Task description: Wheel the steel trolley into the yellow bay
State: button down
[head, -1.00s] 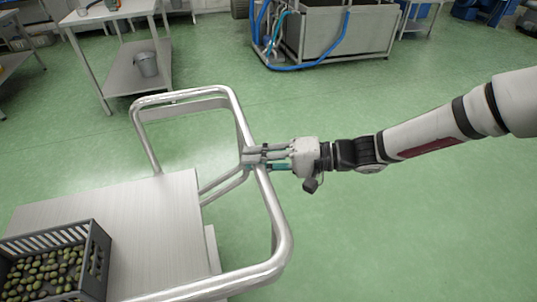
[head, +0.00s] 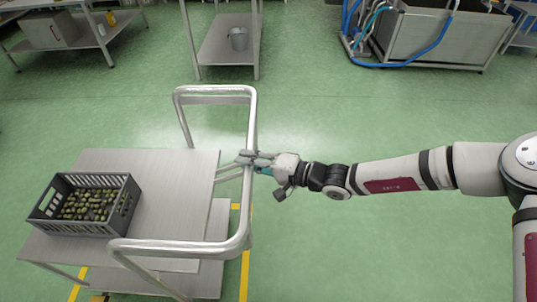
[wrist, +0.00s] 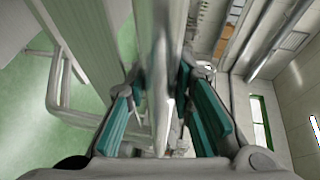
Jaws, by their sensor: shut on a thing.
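The steel trolley (head: 150,160) stands at the left of the head view, its tubular push handle on its right side. My gripper (head: 250,162) is shut on the handle's right-hand bar (head: 250,130). In the wrist view the bar (wrist: 163,60) runs between the teal-padded fingers (wrist: 163,115). A dark grey crate (head: 118,222) of olives sits on the trolley's top deck. Yellow floor tape (head: 245,270) of the bay shows below and to the right of the trolley's lower shelf, with another piece (head: 73,292) at the lower left. The trolley hides most of the bay.
A steel table (head: 190,40) with a grey bucket (head: 239,38) on its lower shelf stands at the back. A steel tank (head: 440,40) with blue hoses is at the back right. Another table (head: 90,40) is at the back left. Green floor between is clear.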

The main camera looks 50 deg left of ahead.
aim_at(251, 174)
jog(key=s+a+p, duration=0.5)
jog(key=s+a, duration=0.1)
jog(key=s, duration=0.2)
jog(key=shift+a+p, duration=0.25)
jog(key=shift+p, duration=0.15)
jog(key=shift+f, duration=0.15)
jog(key=c, duration=1.4)
grip_release()
jog(key=shift+o, duration=0.2)
jog(key=shift+w, duration=0.1)
jog(key=v, duration=1.2)
